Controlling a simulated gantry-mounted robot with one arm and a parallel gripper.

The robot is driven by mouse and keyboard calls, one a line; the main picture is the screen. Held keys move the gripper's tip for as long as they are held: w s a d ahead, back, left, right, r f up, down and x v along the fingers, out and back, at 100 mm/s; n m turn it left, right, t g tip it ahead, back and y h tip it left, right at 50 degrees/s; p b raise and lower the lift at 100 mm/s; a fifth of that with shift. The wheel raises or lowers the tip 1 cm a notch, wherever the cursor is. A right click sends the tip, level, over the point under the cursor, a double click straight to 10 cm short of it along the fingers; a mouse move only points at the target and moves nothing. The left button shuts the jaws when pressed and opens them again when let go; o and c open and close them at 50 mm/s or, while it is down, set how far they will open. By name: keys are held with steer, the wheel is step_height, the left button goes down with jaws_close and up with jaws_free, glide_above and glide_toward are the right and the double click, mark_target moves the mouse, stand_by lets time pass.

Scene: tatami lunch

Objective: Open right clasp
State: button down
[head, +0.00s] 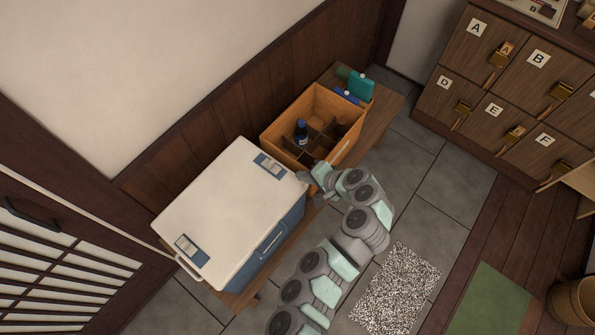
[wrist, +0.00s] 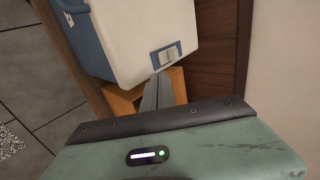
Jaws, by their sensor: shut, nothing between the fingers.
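The cooler has a white lid and blue body (head: 285,232); its lid and side also show in the wrist view (wrist: 138,45). The right clasp (head: 270,165) is a small grey-blue plate near the lid's end by the crate. It also shows in the wrist view (wrist: 166,53), just beyond my fingertips; I cannot tell whether it is latched. The other clasp (head: 191,249) is at the lid's far left end. My gripper (head: 304,178) is beside the cooler's right corner. In the wrist view my gripper (wrist: 158,76) is shut and empty, pointing toward the clasp.
A wooden crate (head: 283,118) with dividers and a dark bottle (head: 301,130) stands right behind my gripper, close to the cooler. Both stand on a wooden bench (head: 385,112) along the panelled wall. Lettered drawers (head: 470,60) are at upper right.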

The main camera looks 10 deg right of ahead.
mark_target(270, 162)
steer(key=x, duration=0.8)
steer(key=shift+w+a, duration=1.1)
steer(key=shift+a, duration=0.1)
steer(key=shift+w+a, duration=0.25)
steer(key=shift+w, duration=0.1)
steer(key=shift+w+a+f+b, duration=0.1)
steer(key=shift+w+a+b, duration=0.3)
steer(key=shift+w+a, duration=0.7)
steer(key=shift+s, duration=0.15)
steer(key=s+d, duration=0.3)
steer(key=d, duration=0.1)
steer(key=shift+s+r+p, duration=0.25)
steer(key=shift+r+p, duration=0.05)
steer(key=shift+r, duration=0.05)
steer(key=v, duration=0.8)
steer(key=shift+s+r, duration=0.15)
steer(key=shift+r, duration=0.25)
